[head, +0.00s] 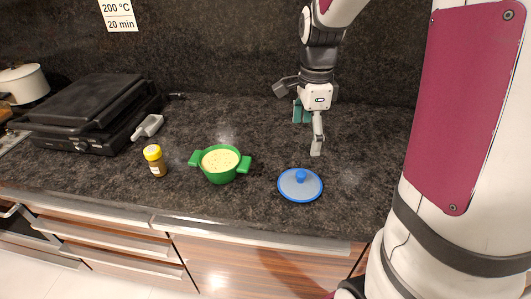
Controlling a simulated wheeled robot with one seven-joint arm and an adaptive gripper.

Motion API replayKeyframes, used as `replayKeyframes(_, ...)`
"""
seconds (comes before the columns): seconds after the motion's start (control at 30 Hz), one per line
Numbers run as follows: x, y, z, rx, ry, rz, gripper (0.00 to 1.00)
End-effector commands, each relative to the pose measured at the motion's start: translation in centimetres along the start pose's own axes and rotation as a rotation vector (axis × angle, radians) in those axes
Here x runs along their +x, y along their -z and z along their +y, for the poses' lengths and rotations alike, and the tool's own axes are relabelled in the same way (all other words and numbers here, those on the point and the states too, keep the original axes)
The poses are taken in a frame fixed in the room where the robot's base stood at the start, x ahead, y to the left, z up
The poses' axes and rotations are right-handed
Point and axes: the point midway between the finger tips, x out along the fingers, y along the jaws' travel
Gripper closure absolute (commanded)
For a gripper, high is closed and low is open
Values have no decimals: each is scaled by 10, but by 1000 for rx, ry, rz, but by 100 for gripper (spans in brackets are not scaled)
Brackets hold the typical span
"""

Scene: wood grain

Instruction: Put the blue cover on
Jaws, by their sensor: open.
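The blue cover (300,186) is a round lid with a blue rim, a grey-blue face and a blue knob on top. It lies flat on the dark counter near its front edge. A green pot (221,165) with two side handles stands to its left, uncovered, with pale yellow food inside. My gripper (301,122) is open and empty, pointing down behind the cover and apart from it. One finger hangs at the right, and a teal part shows between the fingers; I cannot tell what it is.
A small jar with a yellow cap (154,160) stands left of the pot. A grey scoop-like utensil (147,127) lies by a black grill (89,113). A cream pot (23,84) stands at the far left. The dark counter (225,117) is clear behind the green pot.

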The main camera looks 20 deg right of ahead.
Motion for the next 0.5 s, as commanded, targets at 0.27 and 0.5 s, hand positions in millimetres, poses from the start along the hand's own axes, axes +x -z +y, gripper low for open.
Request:
replayKeyframes(0.27,31,2,-1,35,-12,2,3)
replayKeyframes(0.5,74,2,-1,33,-11,2,3)
